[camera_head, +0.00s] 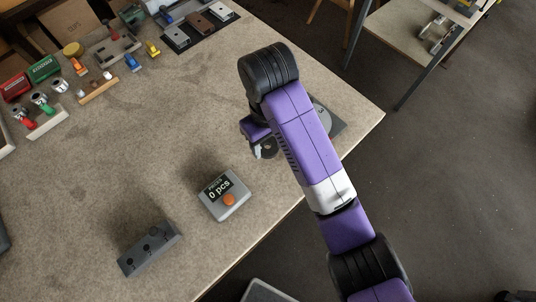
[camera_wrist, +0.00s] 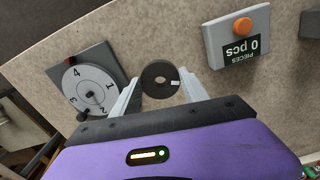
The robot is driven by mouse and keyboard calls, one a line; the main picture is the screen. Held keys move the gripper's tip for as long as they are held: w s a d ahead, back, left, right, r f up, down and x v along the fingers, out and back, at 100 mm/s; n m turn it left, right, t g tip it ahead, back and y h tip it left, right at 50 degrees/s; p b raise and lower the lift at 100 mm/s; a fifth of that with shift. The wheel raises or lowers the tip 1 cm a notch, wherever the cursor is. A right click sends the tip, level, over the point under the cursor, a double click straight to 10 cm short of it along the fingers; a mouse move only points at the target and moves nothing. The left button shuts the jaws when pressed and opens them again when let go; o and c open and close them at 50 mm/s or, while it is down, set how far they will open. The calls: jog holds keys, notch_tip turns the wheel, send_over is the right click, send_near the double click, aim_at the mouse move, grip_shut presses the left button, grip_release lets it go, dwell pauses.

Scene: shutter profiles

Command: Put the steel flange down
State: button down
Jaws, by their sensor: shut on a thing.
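The steel flange (camera_wrist: 172,80) is a dark disc with a round hole in its middle and a small pale mark near its edge. My gripper (camera_wrist: 158,85) is shut on it, one pale finger at each side, in the wrist view. In the head view my gripper (camera_head: 264,150) shows beside the purple arm, over the table. The flange (camera_head: 270,148) is partly hidden there. How high the flange is above the table I cannot tell.
A numbered dial on a grey plate (camera_wrist: 101,62) lies left of the flange in the wrist view, mostly behind my arm in the head view. A piece counter (camera_head: 224,194) reading "0 pcs" and a dark block with holes (camera_head: 149,250) stand on the table (camera_head: 100,185). Clear table lies left of my gripper.

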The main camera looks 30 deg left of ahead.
jog(key=b, duration=0.3)
send_over(268, 160)
notch_tip(268, 160, down, 5)
jog(key=shift+f, duration=1.3)
jog(key=shift+f, duration=0.2)
jog(key=c, duration=0.6)
grip_release()
jog(key=shift+r, duration=0.15)
jog(key=shift+w+r, duration=0.1)
jog(key=shift+r, duration=0.2)
jog(key=shift+r+p, duration=3)
jog(key=shift+r, duration=2.7)
